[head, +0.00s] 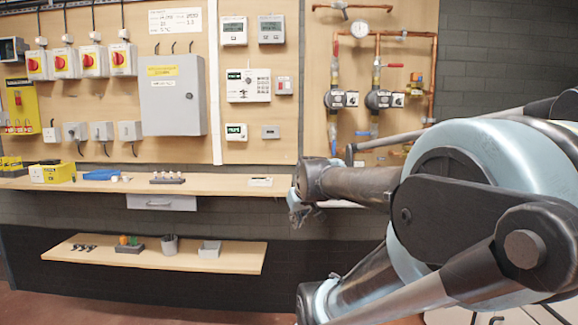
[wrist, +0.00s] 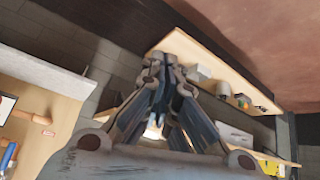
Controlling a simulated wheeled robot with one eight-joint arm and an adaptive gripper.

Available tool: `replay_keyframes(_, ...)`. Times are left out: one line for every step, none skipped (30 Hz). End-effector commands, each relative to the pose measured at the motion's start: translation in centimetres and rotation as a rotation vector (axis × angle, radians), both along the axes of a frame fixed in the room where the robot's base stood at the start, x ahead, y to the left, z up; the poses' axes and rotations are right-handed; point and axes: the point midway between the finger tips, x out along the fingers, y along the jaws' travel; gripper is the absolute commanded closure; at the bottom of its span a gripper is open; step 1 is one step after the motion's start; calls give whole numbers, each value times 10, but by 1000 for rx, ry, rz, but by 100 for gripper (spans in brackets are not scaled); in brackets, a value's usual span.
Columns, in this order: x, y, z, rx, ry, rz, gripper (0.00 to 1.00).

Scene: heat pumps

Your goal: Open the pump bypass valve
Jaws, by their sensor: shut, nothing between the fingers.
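Copper pipework (head: 434,60) is mounted on the wooden board at the right in the head view. Two round dark pumps, a left one (head: 335,99) and a right one (head: 377,100), sit in its vertical runs. A small yellow fitting (head: 416,84) is to their right; I cannot tell which fitting is the bypass valve. My gripper (head: 300,212) hangs low, left of and below the pumps, apart from the pipework. In the wrist view my gripper (wrist: 158,62) is shut and empty. My arm may hide part of the lower pipework.
A wooden shelf (head: 225,187) with small items runs along the wall. A lower shelf (head: 215,262) holds pots and trays; it also shows in the wrist view (wrist: 215,68). A grey cabinet (head: 172,95) hangs at centre left. The floor at lower left is clear.

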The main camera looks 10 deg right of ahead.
Motion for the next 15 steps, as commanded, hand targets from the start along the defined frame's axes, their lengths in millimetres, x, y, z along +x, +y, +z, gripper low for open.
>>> replay_keyframes(-28,-1,-25,8,70,-23,100)
replay_keyframes(-45,-2,-39,12,116,-39,100)
replay_keyframes(-66,-3,-56,17,170,-61,100)
replay_keyframes(-80,-4,-68,19,210,-77,100)
replay_keyframes(-93,-5,-78,21,245,-93,100)
replay_keyframes(-110,-7,-90,21,288,-112,100)
replay_keyframes(-120,-8,-98,21,317,-125,100)
replay_keyframes(-130,-9,-105,22,341,-139,100)
replay_keyframes(-141,-10,-113,21,371,-152,100)
replay_keyframes(-148,-10,-117,20,390,-161,100)
replay_keyframes(-153,-10,-121,20,403,-169,100)
replay_keyframes(-159,-10,-125,18,420,-177,100)
replay_keyframes(-162,-10,-127,18,428,-181,100)
replay_keyframes(-165,-10,-129,18,434,-185,100)
replay_keyframes(-167,-10,-130,17,439,-187,100)
